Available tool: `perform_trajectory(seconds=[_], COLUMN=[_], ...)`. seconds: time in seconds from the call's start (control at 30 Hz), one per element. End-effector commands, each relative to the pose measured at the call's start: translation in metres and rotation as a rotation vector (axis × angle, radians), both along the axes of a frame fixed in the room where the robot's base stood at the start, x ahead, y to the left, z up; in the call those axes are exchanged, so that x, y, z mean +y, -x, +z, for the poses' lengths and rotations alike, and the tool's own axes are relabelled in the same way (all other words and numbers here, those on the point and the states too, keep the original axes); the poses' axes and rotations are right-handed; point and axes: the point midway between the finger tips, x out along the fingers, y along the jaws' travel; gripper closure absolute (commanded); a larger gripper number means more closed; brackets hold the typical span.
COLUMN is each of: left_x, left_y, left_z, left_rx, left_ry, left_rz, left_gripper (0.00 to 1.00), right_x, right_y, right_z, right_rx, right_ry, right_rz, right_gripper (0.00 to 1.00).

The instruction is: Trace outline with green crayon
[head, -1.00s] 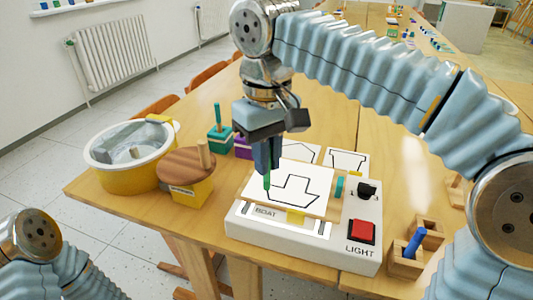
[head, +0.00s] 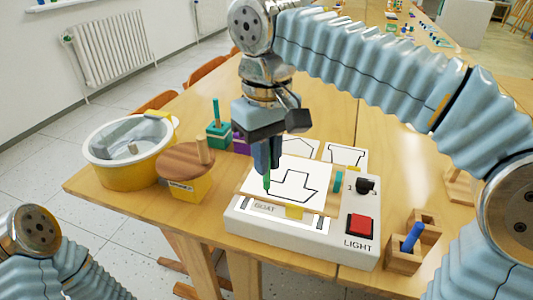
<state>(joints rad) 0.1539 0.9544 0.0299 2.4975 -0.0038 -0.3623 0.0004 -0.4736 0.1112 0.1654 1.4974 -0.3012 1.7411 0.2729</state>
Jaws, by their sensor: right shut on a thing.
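No green line shows clearly on the sheet. My left arm shows at the lower left, but its gripper is outside the picture.
The light box has a red button (head: 360,226) and a black knob (head: 365,186). A yellow tub (head: 128,176) and a wooden-lidded yellow pot (head: 188,186) stand left. A wooden block with a blue crayon (head: 411,236) stands right. More outline cards (head: 345,155) lie behind.

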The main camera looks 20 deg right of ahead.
Motion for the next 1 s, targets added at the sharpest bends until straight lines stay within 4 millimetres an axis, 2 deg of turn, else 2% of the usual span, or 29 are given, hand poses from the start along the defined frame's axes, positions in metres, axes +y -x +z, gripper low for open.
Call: perform_trajectory(seconds=[1.0], left_x=[0.000], left_y=[0.000], left_z=[0.004], left_rx=[0.000], left_ry=[0.000], left_rz=[0.000], left_gripper=[0.63], right_x=[0.002], right_y=[0.013], right_z=[0.000], right_rx=[0.000], right_ry=[0.000], right_rz=[0.000], right_gripper=[1.00])
